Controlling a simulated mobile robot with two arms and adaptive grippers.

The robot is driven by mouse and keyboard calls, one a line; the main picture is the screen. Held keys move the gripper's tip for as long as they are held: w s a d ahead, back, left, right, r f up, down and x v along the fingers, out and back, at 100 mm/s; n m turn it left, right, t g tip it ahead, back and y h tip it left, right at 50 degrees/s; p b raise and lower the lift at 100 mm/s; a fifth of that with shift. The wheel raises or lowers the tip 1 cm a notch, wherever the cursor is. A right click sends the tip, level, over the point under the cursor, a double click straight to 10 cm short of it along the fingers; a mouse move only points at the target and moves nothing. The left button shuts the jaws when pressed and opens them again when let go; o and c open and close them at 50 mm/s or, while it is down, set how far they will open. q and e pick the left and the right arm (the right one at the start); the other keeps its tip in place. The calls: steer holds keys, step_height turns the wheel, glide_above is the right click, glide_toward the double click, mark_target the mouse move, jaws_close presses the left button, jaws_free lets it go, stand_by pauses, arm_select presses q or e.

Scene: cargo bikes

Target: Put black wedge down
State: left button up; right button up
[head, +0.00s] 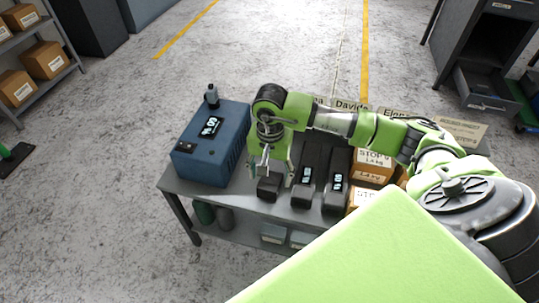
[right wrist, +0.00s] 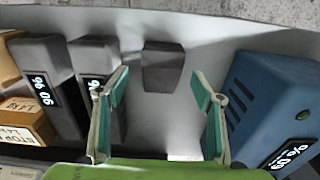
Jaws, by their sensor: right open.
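The black wedge (head: 268,189) rests on the grey table, between the blue box and the dark battery-like blocks. In the right wrist view the wedge (right wrist: 163,68) lies on the bare grey surface, ahead of the fingers and roughly centred in the gap between them. My right gripper (head: 269,170) is over the table close to the wedge. Its two green-padded fingers (right wrist: 160,88) are spread apart with nothing between them, and they do not appear to touch the wedge. My left gripper is not in view.
A blue box (head: 213,150) with a display stands to the left. Two dark blocks with displays, one here (head: 307,176), stand to the right. Cardboard boxes (head: 374,166) lie farther right. The table's front edge (head: 240,205) is near the wedge.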

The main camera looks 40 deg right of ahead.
mark_target(269, 181)
steer(key=f, duration=0.4)
steer(key=shift+w+f, duration=0.25)
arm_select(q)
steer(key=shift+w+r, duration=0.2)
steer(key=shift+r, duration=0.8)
arm_select(e)
steer(key=shift+r, duration=0.1)
steer(key=c, duration=1.3)
